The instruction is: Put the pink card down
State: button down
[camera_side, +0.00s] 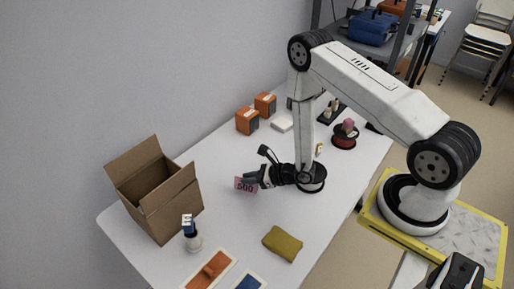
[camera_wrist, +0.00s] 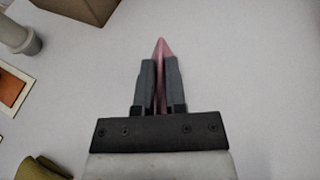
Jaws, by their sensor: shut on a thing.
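The pink card (camera_side: 246,186) has dark figures that look like "500" on it. My gripper (camera_side: 256,178) holds it above or at the white table, left of the arm's wrist; I cannot tell whether the card touches the table. In the wrist view my gripper (camera_wrist: 160,85) is shut on the pink card (camera_wrist: 161,48), which is seen edge-on between the two grey fingers, its tip standing out past them.
An open cardboard box (camera_side: 170,207) stands at the table's left end. Near it are a grey cylinder with a blue-white top (camera_side: 191,234), an orange panel (camera_side: 210,270) and an olive pouch (camera_side: 283,244). Orange boxes (camera_side: 247,121) stand at the back. The table around the card is clear.

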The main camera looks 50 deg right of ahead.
jog(key=shift+f, duration=0.8)
jog(key=c, duration=0.7)
grip_release()
jog(key=shift+f, duration=0.1)
jog(key=shift+s+d+r, duration=0.25)
jog(key=shift+s+r, duration=0.05)
jog(key=shift+s, duration=0.05)
jog(key=shift+v, duration=5.55)
